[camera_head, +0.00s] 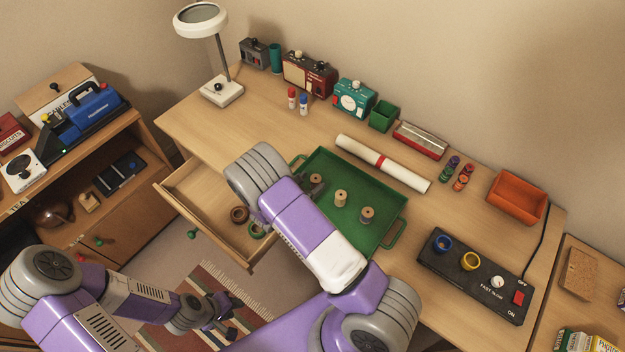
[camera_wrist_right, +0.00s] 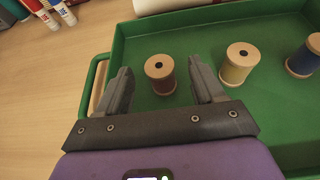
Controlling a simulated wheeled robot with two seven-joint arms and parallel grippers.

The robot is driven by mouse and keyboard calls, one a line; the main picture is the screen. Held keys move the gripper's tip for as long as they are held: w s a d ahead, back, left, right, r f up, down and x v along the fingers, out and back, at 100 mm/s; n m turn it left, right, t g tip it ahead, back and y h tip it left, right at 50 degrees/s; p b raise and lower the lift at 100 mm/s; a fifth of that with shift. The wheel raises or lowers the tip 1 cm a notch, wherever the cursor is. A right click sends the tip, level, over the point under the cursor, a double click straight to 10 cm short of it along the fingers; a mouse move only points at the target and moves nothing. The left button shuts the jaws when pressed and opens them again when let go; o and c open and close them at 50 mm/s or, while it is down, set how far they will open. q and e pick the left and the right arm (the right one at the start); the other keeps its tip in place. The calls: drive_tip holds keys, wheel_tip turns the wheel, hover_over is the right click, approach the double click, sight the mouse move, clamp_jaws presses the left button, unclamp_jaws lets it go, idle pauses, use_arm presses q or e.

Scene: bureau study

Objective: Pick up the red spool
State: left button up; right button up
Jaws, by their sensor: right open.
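The red spool (camera_wrist_right: 160,80), wooden-ended with dark red thread, stands upright in the green tray (camera_head: 388,181) and also shows in the head view (camera_head: 317,180). A yellow spool (camera_wrist_right: 238,66) and a blue spool (camera_wrist_right: 304,58) stand to its right in the same tray. My right gripper (camera_wrist_right: 160,85) is open, its two fingers appearing on either side of the red spool in the wrist view. Whether they are level with it is unclear.
An open drawer (camera_head: 185,187) juts out left of the tray, holding rings. A white roll with a red band (camera_head: 384,164) lies behind the tray. A black switch panel (camera_head: 473,277) and an orange bin (camera_head: 517,197) are at right. Bare desk lies left of the tray.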

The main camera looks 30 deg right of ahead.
sight(319, 177)
drive_tip(key=x, duration=0.4)
drive_tip(key=shift+w+d+f+b, duration=0.2)
drive_tip(key=shift+f+b, duration=0.1)
drive_tip(key=shift+f, duration=0.2)
drive_tip(key=shift+w+d+f, duration=0.15)
drive_tip(key=shift+d+f, duration=0.05)
drive_tip(key=shift+d, duration=0.3)
drive_tip(key=c, duration=1)
